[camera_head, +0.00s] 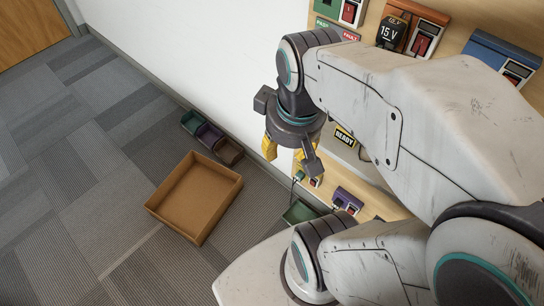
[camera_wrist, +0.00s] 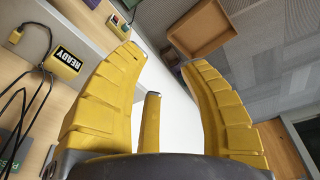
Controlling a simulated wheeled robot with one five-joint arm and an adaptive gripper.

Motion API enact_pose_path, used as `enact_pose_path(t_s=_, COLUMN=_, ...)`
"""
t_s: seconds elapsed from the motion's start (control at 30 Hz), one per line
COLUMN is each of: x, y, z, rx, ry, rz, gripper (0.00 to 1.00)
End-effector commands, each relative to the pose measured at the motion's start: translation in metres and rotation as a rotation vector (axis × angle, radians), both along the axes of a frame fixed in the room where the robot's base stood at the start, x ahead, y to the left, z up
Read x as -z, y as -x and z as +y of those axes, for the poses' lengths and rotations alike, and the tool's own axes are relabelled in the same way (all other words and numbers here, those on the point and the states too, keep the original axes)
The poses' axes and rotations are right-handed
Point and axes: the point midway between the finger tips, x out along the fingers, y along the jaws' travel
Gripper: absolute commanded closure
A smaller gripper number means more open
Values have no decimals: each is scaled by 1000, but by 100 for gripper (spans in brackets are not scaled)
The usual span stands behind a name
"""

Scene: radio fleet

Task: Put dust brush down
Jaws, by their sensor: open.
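My gripper (camera_head: 285,155) hangs at the left edge of the wooden bench, in the middle of the head view. In the wrist view, its yellow fingers (camera_wrist: 163,60) are spread wide, with a shorter yellow finger between them. Nothing shows between the fingers, so the gripper is open and empty. I cannot make out a dust brush in either view; my arm hides much of the bench.
An empty brown box (camera_head: 165,213) stands on the grey carpet, and it also shows in the wrist view (camera_wrist: 178,42). Small green, purple and brown bins (camera_head: 209,135) stand along the white wall. A READY sign (camera_wrist: 66,58) and dark cables are on the bench. Open carpet lies left.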

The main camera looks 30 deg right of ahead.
Motion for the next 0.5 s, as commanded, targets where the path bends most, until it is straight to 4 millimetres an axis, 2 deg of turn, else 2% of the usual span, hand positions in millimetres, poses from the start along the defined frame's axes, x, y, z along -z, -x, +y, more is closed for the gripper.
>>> enact_pose_path(t_s=0.03, x=3, y=3, z=10, rx=-9, ry=-8, rz=-10, gripper=62)
enact_pose_path(t_s=0.2, x=9, y=12, z=30, rx=-2, ry=-32, rz=-28, gripper=62)
enact_pose_path(t_s=0.5, x=12, y=16, z=37, rx=4, ry=-44, rz=-35, gripper=62)
